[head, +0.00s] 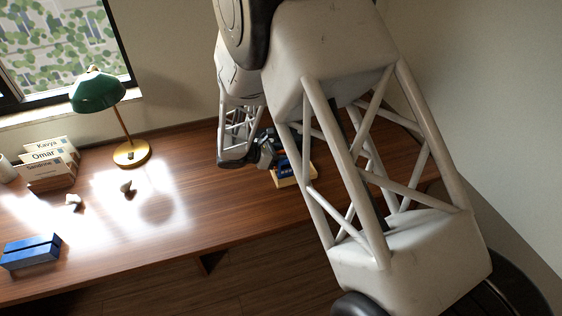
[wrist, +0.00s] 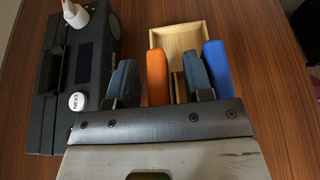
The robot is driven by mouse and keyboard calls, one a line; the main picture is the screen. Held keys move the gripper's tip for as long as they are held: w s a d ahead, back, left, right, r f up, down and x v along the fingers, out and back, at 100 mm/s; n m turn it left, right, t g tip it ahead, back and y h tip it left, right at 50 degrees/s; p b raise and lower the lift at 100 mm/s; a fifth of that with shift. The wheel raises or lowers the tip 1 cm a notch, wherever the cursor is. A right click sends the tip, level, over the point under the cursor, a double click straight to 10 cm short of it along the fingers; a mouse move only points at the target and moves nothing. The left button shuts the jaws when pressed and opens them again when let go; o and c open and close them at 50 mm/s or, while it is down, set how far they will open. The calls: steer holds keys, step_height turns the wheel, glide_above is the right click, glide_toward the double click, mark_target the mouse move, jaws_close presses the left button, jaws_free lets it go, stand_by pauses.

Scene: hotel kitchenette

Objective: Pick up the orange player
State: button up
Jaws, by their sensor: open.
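In the wrist view the orange player (wrist: 156,78) is a narrow, round-topped slab seen on edge. My gripper (wrist: 157,64) is open, with one dark finger on each side of it; I cannot tell whether either finger touches it. A blue player (wrist: 217,70) stands just right of the right finger. A shallow light-wood box (wrist: 181,37) lies around and beyond the fingers. In the head view my gripper (head: 266,153) is beside the wooden box (head: 296,179), and the orange player is hidden there.
A black device (wrist: 82,62) with a white button marked NEXT stands close left of my gripper. On the desk are a green lamp (head: 98,92), name-labelled boxes (head: 52,166), a blue case (head: 31,252) and small stone-like pieces (head: 74,201). The desk's middle is clear.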

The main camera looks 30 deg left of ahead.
steer(key=shift+w+d+f, duration=0.1)
steer(key=shift+w+d, duration=0.05)
stand_by(0.4)
jaws_close()
stand_by(0.4)
steer(key=shift+r, duration=5)
